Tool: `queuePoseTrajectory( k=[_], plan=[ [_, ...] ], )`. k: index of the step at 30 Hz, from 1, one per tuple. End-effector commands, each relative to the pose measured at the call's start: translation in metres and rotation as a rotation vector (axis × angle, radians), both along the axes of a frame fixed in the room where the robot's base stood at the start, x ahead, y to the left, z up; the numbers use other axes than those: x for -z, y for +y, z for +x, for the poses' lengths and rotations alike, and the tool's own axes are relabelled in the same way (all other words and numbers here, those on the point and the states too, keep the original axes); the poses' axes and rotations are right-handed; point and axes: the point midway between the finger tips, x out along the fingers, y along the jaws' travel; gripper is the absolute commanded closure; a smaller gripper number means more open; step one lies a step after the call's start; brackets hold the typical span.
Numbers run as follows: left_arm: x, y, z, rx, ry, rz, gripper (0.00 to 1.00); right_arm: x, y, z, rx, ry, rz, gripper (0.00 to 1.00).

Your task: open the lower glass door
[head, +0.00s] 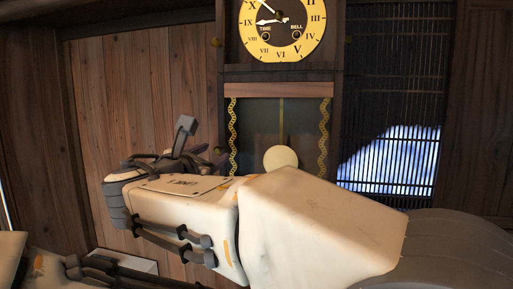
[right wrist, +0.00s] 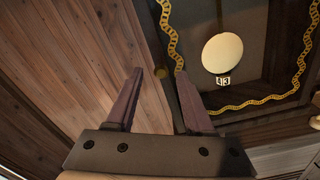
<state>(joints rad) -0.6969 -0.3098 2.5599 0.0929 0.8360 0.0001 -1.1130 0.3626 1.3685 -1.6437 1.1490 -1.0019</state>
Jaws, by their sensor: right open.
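The lower glass door (head: 258,120) is a dark pane with wavy gold trim at its sides, set under the clock face. It looks shut, and its lower part is hidden behind my right arm. In the right wrist view the gold-trimmed glass (right wrist: 268,70) fills the upper right. In the head view the right gripper (head: 208,152) is at the door's left edge, partly hidden.
A pale pendulum disc (head: 281,157) hangs behind the glass. Wood panelling (head: 140,90) stands left, and a slatted lattice (head: 390,90) right.

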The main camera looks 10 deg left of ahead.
Motion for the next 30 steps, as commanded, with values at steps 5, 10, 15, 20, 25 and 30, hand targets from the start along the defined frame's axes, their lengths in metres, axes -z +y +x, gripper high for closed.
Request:
queuePoseTrajectory(
  k=[5, 10, 15, 20, 25, 30],
  plan=[
    [-0.0023, 0.0000, 0.0000, 0.000, 0.000, 0.000, 0.50, -0.0002, -0.0032, 0.0070, 0.004, 0.001, 0.000, 0.47],
    [-0.0020, 0.0000, -0.0001, 0.000, 0.000, 0.000, 0.50, 0.0000, -0.0058, 0.0079, 0.008, 0.000, 0.000, 0.47],
    [-0.0020, 0.0000, -0.0001, 0.000, 0.000, 0.000, 0.50, 0.0001, -0.0062, 0.0079, 0.008, 0.000, 0.000, 0.93],
    [-0.0020, 0.0000, -0.0001, 0.000, 0.000, 0.000, 0.50, 0.0003, -0.0056, 0.0077, 0.007, 0.001, 0.000, 1.00],
    [-0.0020, 0.0001, -0.0001, 0.000, 0.000, 0.000, 0.50, 0.0005, -0.0050, 0.0076, 0.007, 0.001, 0.000, 1.00],
    [-0.0019, 0.0001, -0.0001, 0.000, 0.000, 0.000, 0.50, 0.0008, -0.0037, 0.0072, 0.006, 0.001, 0.000, 1.00]
  ],
)
